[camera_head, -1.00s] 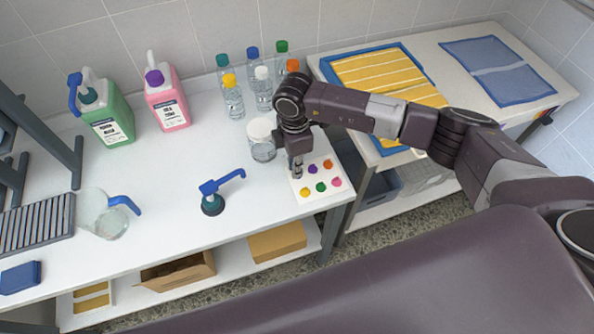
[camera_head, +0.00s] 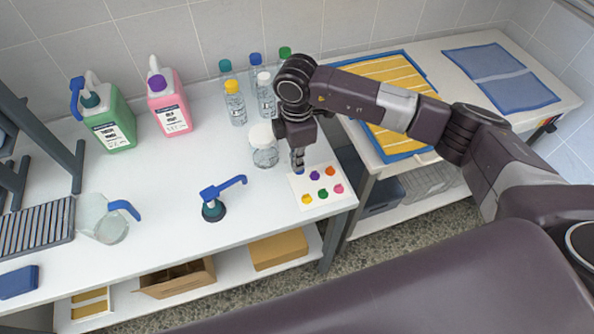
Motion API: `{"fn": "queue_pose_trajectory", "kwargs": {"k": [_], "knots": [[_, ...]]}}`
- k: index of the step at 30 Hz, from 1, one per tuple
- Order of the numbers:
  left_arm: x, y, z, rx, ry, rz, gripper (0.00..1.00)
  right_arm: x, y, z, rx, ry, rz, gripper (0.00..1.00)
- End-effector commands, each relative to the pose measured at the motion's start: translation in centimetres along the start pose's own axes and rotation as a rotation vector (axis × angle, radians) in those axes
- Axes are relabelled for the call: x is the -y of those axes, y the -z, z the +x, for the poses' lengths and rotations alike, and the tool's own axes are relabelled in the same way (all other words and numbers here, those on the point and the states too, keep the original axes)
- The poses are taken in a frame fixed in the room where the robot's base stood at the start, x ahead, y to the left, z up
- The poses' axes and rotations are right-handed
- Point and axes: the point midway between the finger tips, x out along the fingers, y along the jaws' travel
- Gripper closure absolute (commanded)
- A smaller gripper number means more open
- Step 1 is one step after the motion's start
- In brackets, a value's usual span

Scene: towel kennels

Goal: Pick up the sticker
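A white sheet (camera_head: 296,189) with coloured round stickers lies at the right front of the white table. An orange (camera_head: 328,171), a purple (camera_head: 314,175), a yellow (camera_head: 307,199), a green (camera_head: 322,194) and a pink sticker (camera_head: 338,188) show on it. My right gripper (camera_head: 298,164) points down over the sheet's left back corner. Its fingers look close together, with a blue sticker (camera_head: 299,171) at their tips, apparently just above the sheet. The sheet's back left place looks bare. My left gripper is not in view.
A clear jar with a white lid (camera_head: 263,146) stands just left of my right gripper. Several capped bottles (camera_head: 236,107) stand behind it. The front middle is clear.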

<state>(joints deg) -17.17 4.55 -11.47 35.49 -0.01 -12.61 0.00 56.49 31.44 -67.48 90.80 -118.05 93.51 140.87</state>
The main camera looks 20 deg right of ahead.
Motion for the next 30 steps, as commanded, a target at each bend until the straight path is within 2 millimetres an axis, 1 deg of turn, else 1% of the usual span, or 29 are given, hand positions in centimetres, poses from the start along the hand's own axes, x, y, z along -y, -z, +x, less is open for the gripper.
{"fn": "queue_pose_trajectory", "kwargs": {"k": [1, 6, 9, 12, 15, 18, 30], "knots": [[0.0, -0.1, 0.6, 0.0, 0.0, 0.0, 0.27, -0.2, 0.0, -1.4, -0.002, -0.008, -0.002, 1.0], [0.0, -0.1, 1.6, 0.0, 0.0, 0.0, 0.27, -0.1, 0.0, -6.5, -0.001, -0.008, -0.002, 1.0], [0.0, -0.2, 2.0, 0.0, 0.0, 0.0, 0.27, -0.1, 0.0, -9.2, -0.001, -0.006, -0.001, 1.0], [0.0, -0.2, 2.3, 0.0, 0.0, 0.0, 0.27, -0.1, 0.0, -11.3, -0.001, -0.006, -0.002, 1.0], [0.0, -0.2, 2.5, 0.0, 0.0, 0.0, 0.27, -0.1, 0.0, -13.0, -0.001, -0.004, -0.001, 1.0], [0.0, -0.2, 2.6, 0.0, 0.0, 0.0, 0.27, 0.0, 0.0, -14.0, -0.001, -0.002, 0.0, 1.0], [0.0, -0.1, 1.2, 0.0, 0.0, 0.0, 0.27, 0.0, 0.0, -16.9, -0.001, -0.001, 0.0, 1.0]]}}
